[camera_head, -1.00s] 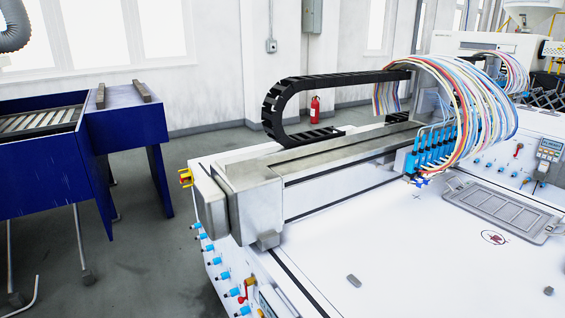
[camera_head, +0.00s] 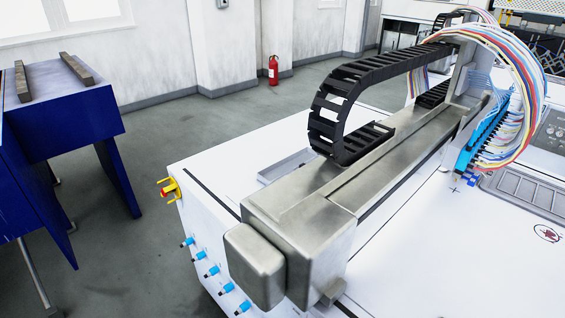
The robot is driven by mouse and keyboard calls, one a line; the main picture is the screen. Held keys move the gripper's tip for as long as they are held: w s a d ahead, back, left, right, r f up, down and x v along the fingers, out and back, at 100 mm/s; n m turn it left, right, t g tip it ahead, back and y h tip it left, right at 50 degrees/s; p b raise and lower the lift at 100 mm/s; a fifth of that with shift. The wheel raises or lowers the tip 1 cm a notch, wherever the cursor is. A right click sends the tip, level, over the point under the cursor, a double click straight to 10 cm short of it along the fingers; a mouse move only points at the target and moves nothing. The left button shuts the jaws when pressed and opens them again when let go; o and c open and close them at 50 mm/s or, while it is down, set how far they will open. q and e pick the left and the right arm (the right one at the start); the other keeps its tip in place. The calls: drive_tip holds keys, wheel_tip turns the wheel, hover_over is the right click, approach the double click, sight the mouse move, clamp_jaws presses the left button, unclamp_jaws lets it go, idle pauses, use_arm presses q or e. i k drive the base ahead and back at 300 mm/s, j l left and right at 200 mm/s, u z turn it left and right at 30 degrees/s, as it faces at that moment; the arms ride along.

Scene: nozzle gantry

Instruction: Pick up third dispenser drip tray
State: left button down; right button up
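A grey, flat, framed tray (camera_head: 520,202) with rectangular openings lies on the white machine bed at the right edge, partly cut off. Another shallow grey tray-like piece (camera_head: 284,166) lies on the white top behind the gantry beam, partly hidden by it. I cannot tell which of these, if either, is the third dispenser drip tray. A row of blue dispenser nozzles (camera_head: 482,135) hangs from the gantry under a bundle of coloured hoses. Neither of my grippers is in view.
The metal gantry beam (camera_head: 385,180) and black cable chain (camera_head: 350,95) cross the white machine. A blue metal unit (camera_head: 70,110) stands at the left. A red fire extinguisher (camera_head: 273,70) stands by the wall. Grey floor between the blue unit and machine is clear.

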sight(285, 166)
drive_tip(key=z, duration=0.85)
drive_tip(key=j+z, duration=0.85)
drive_tip(key=j, duration=0.2)
drive_tip(key=k+j+z, duration=0.1)
drive_tip(key=j+z, duration=0.35)
drive_tip(key=k+j+z, duration=0.2)
drive_tip(key=j+z, duration=0.25)
